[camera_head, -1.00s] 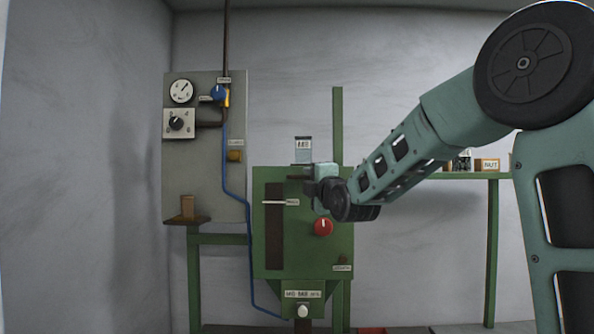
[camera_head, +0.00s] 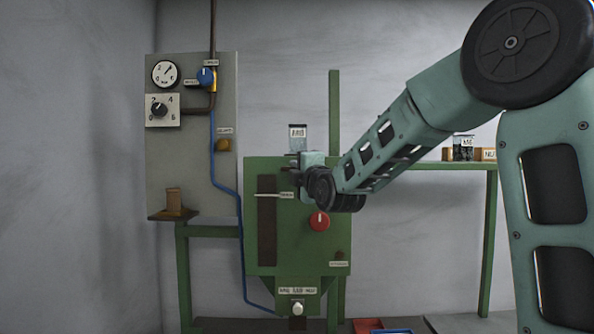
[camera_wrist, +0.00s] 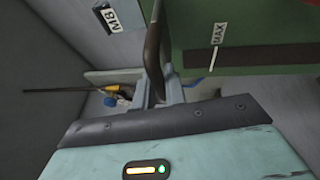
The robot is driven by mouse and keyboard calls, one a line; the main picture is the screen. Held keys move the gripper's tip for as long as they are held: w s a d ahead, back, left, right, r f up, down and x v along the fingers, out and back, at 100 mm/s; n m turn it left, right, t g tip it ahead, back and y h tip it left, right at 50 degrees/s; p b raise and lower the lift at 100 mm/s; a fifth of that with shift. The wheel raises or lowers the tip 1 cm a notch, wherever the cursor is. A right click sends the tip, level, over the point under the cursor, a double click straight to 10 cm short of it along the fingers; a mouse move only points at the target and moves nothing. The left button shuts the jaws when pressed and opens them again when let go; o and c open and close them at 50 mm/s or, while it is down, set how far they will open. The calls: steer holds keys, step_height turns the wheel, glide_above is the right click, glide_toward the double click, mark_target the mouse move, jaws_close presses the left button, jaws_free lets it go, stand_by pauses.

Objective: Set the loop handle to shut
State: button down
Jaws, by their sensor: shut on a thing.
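My gripper (camera_head: 303,163) is at the upper edge of the green machine panel (camera_head: 295,235). In the wrist view, my gripper (camera_wrist: 158,98) is shut on the dark, curved loop handle (camera_wrist: 153,48), which runs up from between the fingers. In the head view only a short dark piece (camera_head: 287,168) shows left of the gripper, perhaps part of the handle; the wrist hides the rest. I cannot read the handle's setting from these views.
A red knob (camera_head: 319,221) sits just below my wrist. A dark slot (camera_head: 267,225) with a white pointer is to the left. A small labelled container (camera_head: 298,138) stands above the panel. A grey board (camera_head: 165,130) carries a gauge and a blue valve handle (camera_head: 206,77).

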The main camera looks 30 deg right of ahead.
steer(key=shift+w+d+f+b, duration=0.15)
steer(key=shift+b, duration=0.35)
steer(key=w+d+b, duration=0.2)
steer(key=w+b, duration=0.1)
steer(key=w+d+b, duration=0.1)
steer(key=shift+w+b, duration=0.3)
steer(key=shift+d+r, duration=0.15)
steer(key=shift+r, duration=0.1)
steer(key=c, duration=1.8)
jaws_free()
steer(key=o, duration=0.3)
steer(key=shift+w+d, duration=0.1)
steer(key=shift+w, duration=0.1)
steer(key=shift+o, duration=0.2)
steer(key=shift+f, duration=0.1)
